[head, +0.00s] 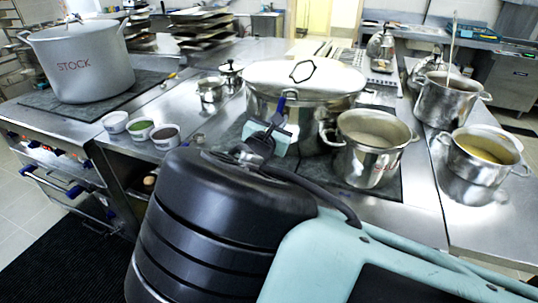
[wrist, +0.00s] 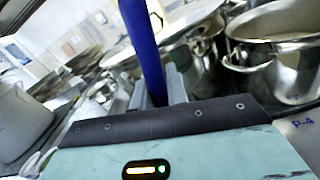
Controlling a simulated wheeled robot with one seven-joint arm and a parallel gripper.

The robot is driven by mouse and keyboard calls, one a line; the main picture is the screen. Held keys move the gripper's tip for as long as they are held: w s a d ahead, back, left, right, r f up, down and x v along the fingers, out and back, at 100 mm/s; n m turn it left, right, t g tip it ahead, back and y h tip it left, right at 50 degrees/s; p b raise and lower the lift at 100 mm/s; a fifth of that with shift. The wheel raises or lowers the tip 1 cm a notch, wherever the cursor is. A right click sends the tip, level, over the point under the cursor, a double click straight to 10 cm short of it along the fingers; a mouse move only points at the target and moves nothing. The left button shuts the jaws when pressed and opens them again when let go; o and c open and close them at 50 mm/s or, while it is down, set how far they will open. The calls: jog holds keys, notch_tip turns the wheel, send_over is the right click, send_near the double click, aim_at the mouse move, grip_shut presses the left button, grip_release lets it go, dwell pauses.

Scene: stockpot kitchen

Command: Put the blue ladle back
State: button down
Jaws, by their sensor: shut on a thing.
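My gripper (wrist: 157,92) is shut on the blue handle of the ladle (wrist: 143,45), which rises between the fingers in the wrist view. In the head view my gripper (head: 268,132) is in front of the large lidded pot (head: 262,104), and a short piece of the ladle's blue handle (head: 281,104) shows above it. The ladle's bowl is hidden in both views.
Open steel pots (head: 372,130), (head: 480,150) and (head: 448,98) stand to the right, one with a utensil in it. A large STOCK pot (head: 82,75) is at the left. Small bowls (head: 140,128) sit near the counter's front edge.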

notch_tip(320, 180, down, 7)
jog(key=p, duration=0.1)
jog(key=shift+f+p, duration=0.15)
jog(key=shift+p, duration=0.2)
jog(key=shift+f, duration=0.15)
jog(key=c, duration=1.4)
grip_release()
